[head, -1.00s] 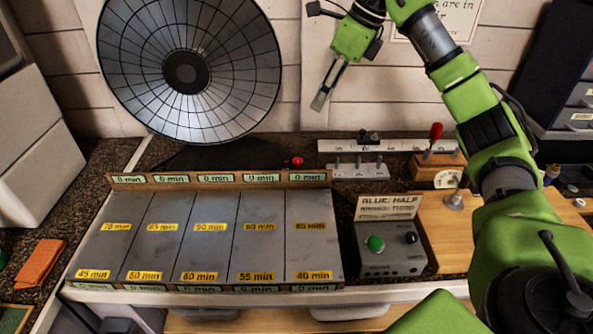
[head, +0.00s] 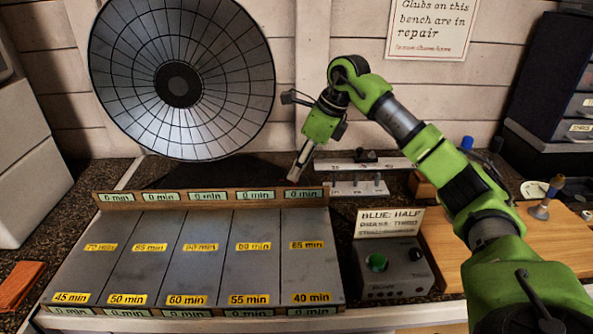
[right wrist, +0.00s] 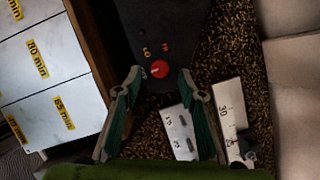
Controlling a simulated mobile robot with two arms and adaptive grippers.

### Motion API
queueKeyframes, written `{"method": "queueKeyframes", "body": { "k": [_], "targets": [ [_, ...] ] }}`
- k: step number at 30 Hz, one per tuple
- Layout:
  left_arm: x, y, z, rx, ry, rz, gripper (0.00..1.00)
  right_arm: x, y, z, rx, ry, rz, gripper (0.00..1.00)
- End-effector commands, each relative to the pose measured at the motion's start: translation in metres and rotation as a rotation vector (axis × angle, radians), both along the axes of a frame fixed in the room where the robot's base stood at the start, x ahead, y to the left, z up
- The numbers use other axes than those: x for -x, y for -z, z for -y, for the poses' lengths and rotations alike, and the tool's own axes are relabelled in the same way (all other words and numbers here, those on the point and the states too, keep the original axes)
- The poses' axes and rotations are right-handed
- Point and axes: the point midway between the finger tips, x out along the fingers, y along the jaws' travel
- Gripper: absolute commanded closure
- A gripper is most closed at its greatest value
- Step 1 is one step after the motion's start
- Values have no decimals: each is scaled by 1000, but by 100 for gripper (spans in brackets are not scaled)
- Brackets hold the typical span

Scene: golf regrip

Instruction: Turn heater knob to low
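The heater is a round grilled dish (head: 215,95) standing at the back left of the bench. Its red knob (right wrist: 160,69) sits on the dark base (right wrist: 150,20) in the right wrist view, with small yellow and red marks beside it, too small to read. In the head view the knob is hidden behind my right gripper (head: 295,175), which points down at the bench behind the timer panel. In the right wrist view my right gripper (right wrist: 159,78) is open, with the knob in line between its fingertips; contact cannot be told. My left gripper is not in view.
A panel of grey slots with minute labels (head: 200,247) fills the front left. A grey box with a green button (head: 377,262) stands right of it. White numbered strips (head: 360,187) lie near my right gripper. An orange block (head: 20,285) lies far left.

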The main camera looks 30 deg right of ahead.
Motion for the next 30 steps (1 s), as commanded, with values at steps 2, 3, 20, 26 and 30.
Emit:
{"method": "queueKeyframes", "body": {
  "k": [2, 3, 20, 26, 30],
  "targets": [
    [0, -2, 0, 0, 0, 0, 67, -3, 10, -3, -1, -2, -2, 64],
    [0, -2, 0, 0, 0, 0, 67, -5, 14, -4, -1, -2, -2, 64],
    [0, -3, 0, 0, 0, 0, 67, -8, 24, -6, 0, 0, 0, 95],
    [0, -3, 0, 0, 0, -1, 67, -8, 24, -6, 0, 1, 0, 100],
    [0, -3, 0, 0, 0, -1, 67, -8, 24, -6, 0, 17, 0, 100]
  ]
}}
